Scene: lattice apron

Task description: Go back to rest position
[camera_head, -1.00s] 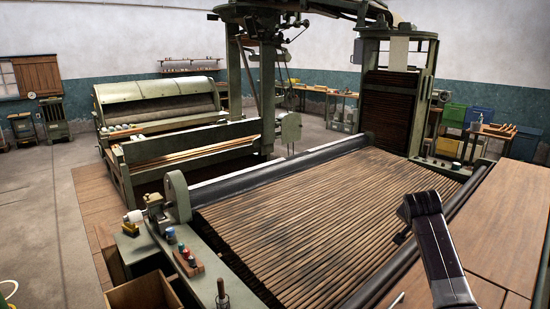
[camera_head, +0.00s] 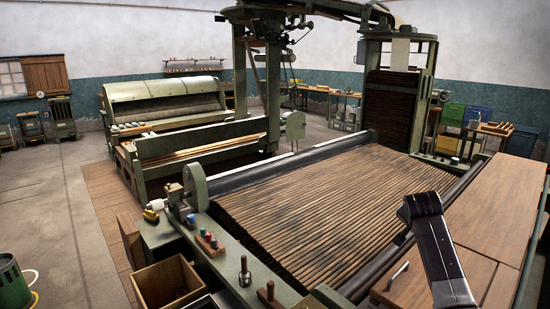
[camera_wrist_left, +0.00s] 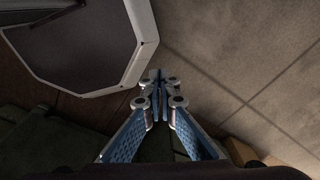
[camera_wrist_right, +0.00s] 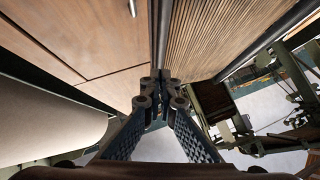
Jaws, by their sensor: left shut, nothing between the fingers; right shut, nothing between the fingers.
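My left gripper (camera_wrist_left: 160,78) shows in the left wrist view, shut and empty, above a floor of brown boards and grey concrete. It is out of sight in the head view. My right gripper (camera_wrist_right: 160,82) shows in the right wrist view, shut with nothing between its fingers. Beyond it are wooden panels and a slatted bed (camera_wrist_right: 225,30). In the head view a dark link of my right arm stands at the lower right, in front of the slatted bed (camera_head: 320,205); the right gripper itself is not visible there.
A wooden box (camera_head: 168,283) stands at the lower left beside the machine's green side rail, which holds small coloured bobbins (camera_head: 209,243). A green bucket (camera_head: 12,285) is at the left edge. A wood-topped table (camera_head: 500,210) lies right. Concrete floor (camera_head: 40,200) is clear at left.

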